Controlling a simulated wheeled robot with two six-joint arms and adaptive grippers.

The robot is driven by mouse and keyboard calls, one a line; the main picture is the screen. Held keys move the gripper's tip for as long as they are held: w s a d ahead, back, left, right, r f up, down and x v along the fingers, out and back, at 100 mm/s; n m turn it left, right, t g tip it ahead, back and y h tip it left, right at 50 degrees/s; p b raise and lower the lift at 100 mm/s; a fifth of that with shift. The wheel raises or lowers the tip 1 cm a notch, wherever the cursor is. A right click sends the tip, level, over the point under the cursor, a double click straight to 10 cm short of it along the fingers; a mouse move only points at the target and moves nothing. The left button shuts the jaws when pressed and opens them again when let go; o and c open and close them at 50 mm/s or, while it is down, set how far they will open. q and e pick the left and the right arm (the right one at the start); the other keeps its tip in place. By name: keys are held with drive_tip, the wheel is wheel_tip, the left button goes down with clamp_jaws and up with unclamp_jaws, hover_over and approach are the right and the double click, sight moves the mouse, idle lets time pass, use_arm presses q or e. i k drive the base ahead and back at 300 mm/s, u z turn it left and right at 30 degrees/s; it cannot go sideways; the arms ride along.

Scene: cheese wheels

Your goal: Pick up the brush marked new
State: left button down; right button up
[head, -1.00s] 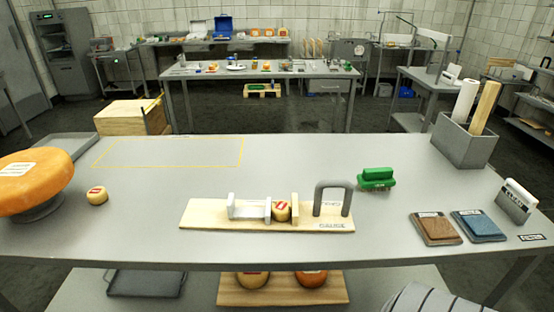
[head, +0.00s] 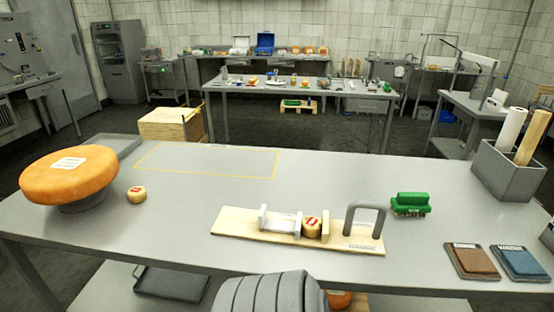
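A green brush (head: 410,205) lies on the grey table, right of the wooden board's grey arch. I cannot read any marking on it. At the right edge, a second pale and dark item (head: 547,236) is cut off by the frame; in the earlier view it looks like a white-handled brush with a small label near it, too small to read. I cannot tell which brush is marked new. Neither gripper shows in the head view.
A wooden board (head: 235,222) with a small cheese (head: 312,227) stands mid-table. A large orange wheel (head: 70,178) is on the left. A grey bin (head: 505,172) and brown (head: 472,262) and blue (head: 520,263) pads are on the right. A yellow-outlined area (head: 205,160) is empty.

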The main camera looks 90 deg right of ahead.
sight(406, 203)
drive_tip(key=u, duration=0.05)
drive_tip(key=k, duration=2.55)
drive_tip(key=z, duration=0.35)
